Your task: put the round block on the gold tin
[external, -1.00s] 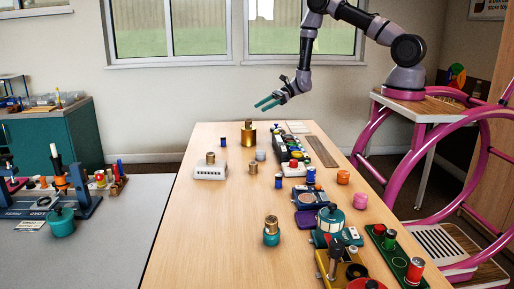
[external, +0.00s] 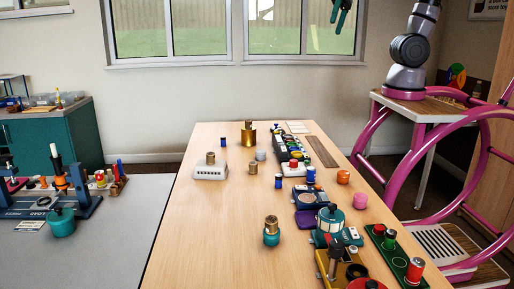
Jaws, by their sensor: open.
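The gold tin (external: 248,139) stands upright near the far end of the wooden table. A small brownish round block (external: 248,125) sits on top of it, upright as far as I can tell at this size. My gripper (external: 340,18) is at the top edge of the external view, well above and to the right of the tin. Its teal fingers point down, apart and empty, and the upper part of the gripper is cut off by the frame.
Similar small cylinders stand on a white box (external: 209,173), on a teal pot (external: 271,238) and on the bare table (external: 253,168). A blue cylinder (external: 223,141) is left of the tin. Toy sets line the table's right side. The left-centre is mostly clear.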

